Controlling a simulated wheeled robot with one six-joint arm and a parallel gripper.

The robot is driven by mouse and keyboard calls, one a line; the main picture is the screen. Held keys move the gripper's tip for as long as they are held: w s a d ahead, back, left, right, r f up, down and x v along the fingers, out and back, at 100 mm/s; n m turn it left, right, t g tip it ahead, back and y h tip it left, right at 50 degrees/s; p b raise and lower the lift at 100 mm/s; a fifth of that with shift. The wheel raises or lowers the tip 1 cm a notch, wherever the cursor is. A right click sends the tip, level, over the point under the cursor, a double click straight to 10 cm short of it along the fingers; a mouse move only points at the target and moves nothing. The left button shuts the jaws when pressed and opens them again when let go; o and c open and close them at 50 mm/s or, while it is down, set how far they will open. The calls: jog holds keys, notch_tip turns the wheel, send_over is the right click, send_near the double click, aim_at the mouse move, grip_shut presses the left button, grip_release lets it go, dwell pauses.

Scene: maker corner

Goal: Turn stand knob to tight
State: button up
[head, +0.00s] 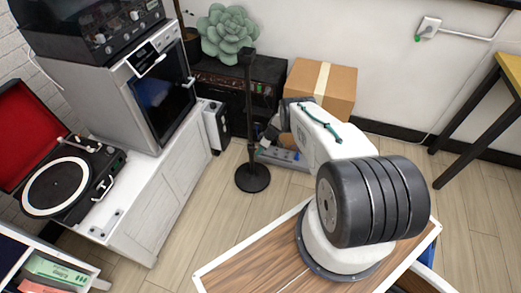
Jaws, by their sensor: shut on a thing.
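The black stand (250,105) is upright on the floor in the head view, with a round base (252,178) and a thin pole. My white arm reaches away from me to the pole's right side. My gripper (261,132) is small and partly hidden by my own wrist, right at the pole's middle height. It is shut on the stand knob, which is too small and covered to make out. The knob's turn position cannot be told.
A cardboard box (322,86) and a dark amplifier (238,84) with a succulent (228,33) stand behind. A white cabinet (165,195) with a record player (70,180) is at left. A yellow-topped table (511,70) is at right. Floor around the base is clear.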

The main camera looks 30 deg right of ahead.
jog(key=shift+w+g+y, duration=0.1)
jog(key=shift+g+y, duration=0.2)
jog(key=shift+d+r, duration=0.1)
jog(key=shift+d, duration=0.1)
jog(key=o, duration=1)
jog(key=v, duration=0.7)
jog(key=shift+d+r, duration=0.15)
jog(key=shift+r, duration=0.15)
